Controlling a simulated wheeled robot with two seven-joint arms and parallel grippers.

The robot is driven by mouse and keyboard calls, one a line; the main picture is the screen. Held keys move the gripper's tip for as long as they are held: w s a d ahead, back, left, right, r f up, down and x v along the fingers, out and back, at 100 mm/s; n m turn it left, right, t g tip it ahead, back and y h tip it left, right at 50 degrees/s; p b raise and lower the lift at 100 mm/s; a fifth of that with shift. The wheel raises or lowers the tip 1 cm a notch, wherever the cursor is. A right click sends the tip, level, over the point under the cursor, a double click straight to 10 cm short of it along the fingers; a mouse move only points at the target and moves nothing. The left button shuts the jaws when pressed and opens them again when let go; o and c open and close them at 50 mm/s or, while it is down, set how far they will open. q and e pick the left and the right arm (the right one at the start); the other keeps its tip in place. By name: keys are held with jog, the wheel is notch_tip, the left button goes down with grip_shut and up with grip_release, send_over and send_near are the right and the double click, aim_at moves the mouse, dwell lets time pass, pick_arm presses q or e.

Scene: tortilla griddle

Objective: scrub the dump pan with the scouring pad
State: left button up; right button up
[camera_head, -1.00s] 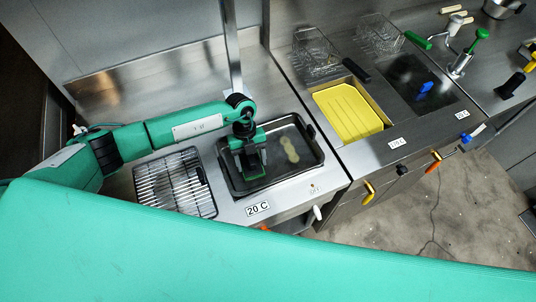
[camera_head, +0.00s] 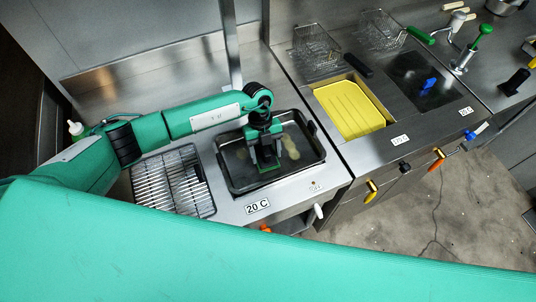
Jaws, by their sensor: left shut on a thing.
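The dump pan (camera_head: 316,156) is a dark rectangular tray with a raised rim, set in the counter at the middle of the view. Pale yellowish stains (camera_head: 291,147) show on its floor, right of my gripper. My left gripper (camera_head: 267,163) points down into the pan, a little left of its middle. It is shut on the scouring pad (camera_head: 267,168), a small dark green piece low at the fingertips, mostly hidden by the gripper. I cannot tell whether the pad presses on the pan floor. My right gripper is not in view.
A wire rack (camera_head: 172,182) lies left of the pan. To the right are a yellow fryer vat (camera_head: 350,110), wire baskets (camera_head: 316,45) behind it, and a dark plate with a blue item (camera_head: 430,83). A "20 C" label (camera_head: 257,206) marks the front edge.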

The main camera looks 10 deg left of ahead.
pick_arm(q)
jog(key=shift+w+d+f+b, duration=0.15)
jog(key=shift+d+b, duration=0.15)
jog(key=w+d+b, duration=0.2)
jog(key=d, duration=0.1)
jog(key=shift+w+d, duration=0.2)
jog(key=shift+d, duration=0.05)
jog(key=shift+r, duration=0.2)
